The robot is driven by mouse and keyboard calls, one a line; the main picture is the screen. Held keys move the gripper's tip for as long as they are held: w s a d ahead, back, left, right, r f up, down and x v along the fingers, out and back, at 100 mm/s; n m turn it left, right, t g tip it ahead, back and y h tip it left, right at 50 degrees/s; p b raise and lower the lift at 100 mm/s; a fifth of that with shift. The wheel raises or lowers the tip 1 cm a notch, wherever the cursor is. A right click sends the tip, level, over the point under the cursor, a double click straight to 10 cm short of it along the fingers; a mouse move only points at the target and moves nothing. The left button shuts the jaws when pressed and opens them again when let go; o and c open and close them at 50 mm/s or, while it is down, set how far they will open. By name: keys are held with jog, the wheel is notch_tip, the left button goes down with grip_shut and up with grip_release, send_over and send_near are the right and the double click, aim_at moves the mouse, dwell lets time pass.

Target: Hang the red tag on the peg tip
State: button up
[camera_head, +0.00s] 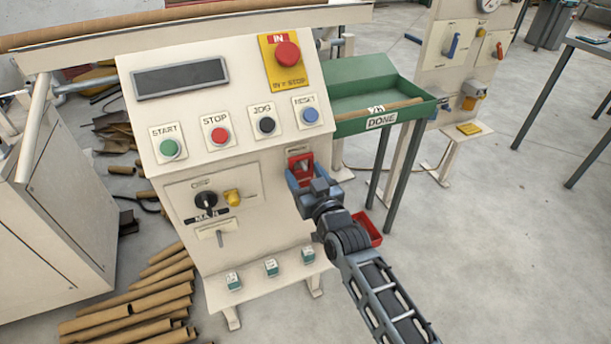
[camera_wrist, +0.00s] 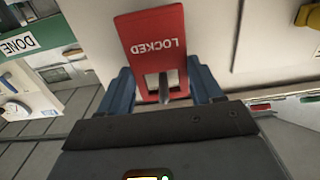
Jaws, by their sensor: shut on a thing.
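The red tag (camera_head: 300,165) is at the front face of the cream console, at the right below the buttons. In the wrist view the red tag (camera_wrist: 150,38) shows the word LOCKED upside down and a square hole at its near end. My gripper (camera_head: 302,182) is shut on the tag, with a blue finger on each side of it in the wrist view (camera_wrist: 163,92). A short grey rod (camera_wrist: 163,90) shows at the hole; it may be the peg, but I cannot tell whether it passes through. The peg tip is not clear in the head view.
A green DONE tray (camera_head: 375,95) stands to the right. A small red bin (camera_head: 368,228) is beside my arm. Cardboard tubes (camera_head: 135,305) lie at lower left.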

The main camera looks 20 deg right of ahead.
dwell(0.3)
jog(key=o, duration=1.1)
jog(key=shift+s, duration=0.1)
jog(key=s+f+g, duration=0.2)
jog(key=s+f, duration=0.1)
jog(key=s, duration=3)
jog(key=shift+g, duration=0.6)
jog(key=s+r, duration=0.4)
jog(key=s, duration=0.2)
jog(key=s+r, duration=0.4)
jog(key=s, duration=0.2)
jog(key=s+r+b, duration=0.1)
jog(key=s+r, duration=0.3)
jog(key=s, duration=0.2)
jog(key=shift+s, duration=0.25)
